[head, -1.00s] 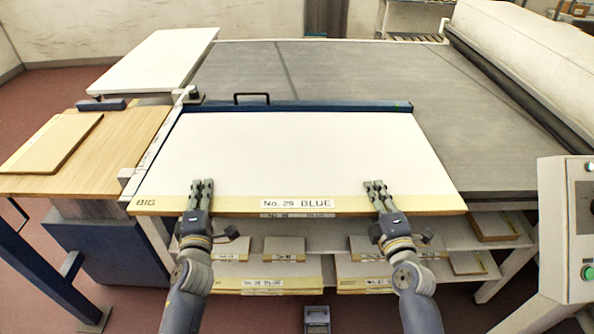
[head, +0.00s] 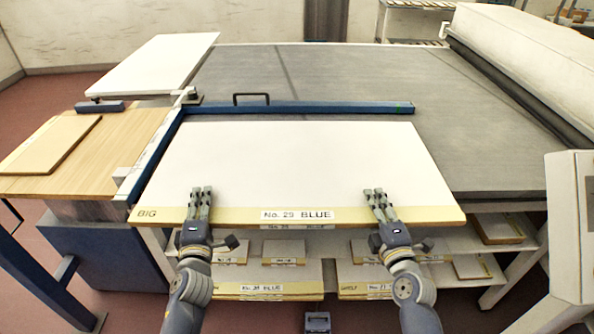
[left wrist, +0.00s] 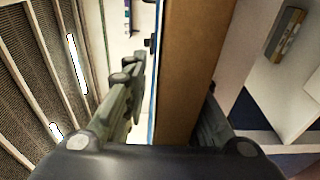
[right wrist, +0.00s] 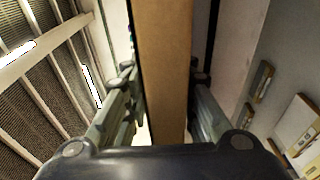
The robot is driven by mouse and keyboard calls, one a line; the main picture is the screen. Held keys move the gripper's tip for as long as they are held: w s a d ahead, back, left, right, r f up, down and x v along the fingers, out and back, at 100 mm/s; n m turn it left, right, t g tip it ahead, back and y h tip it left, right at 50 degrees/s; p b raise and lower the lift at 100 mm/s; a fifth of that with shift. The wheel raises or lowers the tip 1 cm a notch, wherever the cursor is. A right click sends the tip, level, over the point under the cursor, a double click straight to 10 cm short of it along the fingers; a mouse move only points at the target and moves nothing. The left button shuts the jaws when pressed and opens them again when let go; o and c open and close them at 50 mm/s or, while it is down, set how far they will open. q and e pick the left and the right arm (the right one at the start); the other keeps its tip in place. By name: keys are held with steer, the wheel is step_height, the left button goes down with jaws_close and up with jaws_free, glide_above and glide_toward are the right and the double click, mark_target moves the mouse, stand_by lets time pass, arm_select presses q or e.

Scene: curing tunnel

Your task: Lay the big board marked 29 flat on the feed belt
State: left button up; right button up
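The big board (head: 290,165) is white with a yellow front strip reading BIG and No. 29 BLUE. It lies roughly level over the front of the grey feed belt (head: 360,75), with its near edge toward me. My left gripper (head: 201,193) and my right gripper (head: 374,193) hold that near edge, left and right of the label. In the left wrist view the board's brown edge (left wrist: 190,70) runs between the fingers. The right wrist view shows the same edge (right wrist: 165,70) between the fingers. Whether its underside touches the belt is hidden.
A blue bar (head: 330,107) with a black handle crosses the belt behind the board; another blue rail runs along the left. Shelves below hold several labelled boards (head: 262,287). A wooden side table (head: 120,150) is left, a control box (head: 572,230) right. The belt behind the bar is clear.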

arm_select(q)
steer(key=shift+o, duration=0.2)
steer(key=shift+r, duration=0.4)
arm_select(e)
steer(key=shift+o, duration=0.2)
steer(key=shift+s+r, duration=0.1)
steer(key=shift+r, duration=0.25)
arm_select(q)
steer(key=shift+s+f, duration=0.1)
steer(key=shift+s, duration=0.1)
steer(key=s+d, duration=0.1)
steer(key=s, duration=0.6)
steer(key=shift+s, duration=0.3)
arm_select(e)
steer(key=s+d, duration=0.1)
steer(key=s, duration=0.7)
arm_select(q)
steer(key=shift+d, duration=0.1)
arm_select(e)
steer(key=shift+d, duration=0.1)
arm_select(q)
steer(key=o, duration=0.5)
steer(key=shift+f, duration=0.25)
arm_select(e)
steer(key=shift+f, duration=0.2)
arm_select(q)
steer(key=shift+f+b, duration=0.75)
steer(key=shift+b, duration=0.05)
arm_select(e)
steer(key=shift+f, duration=0.7)
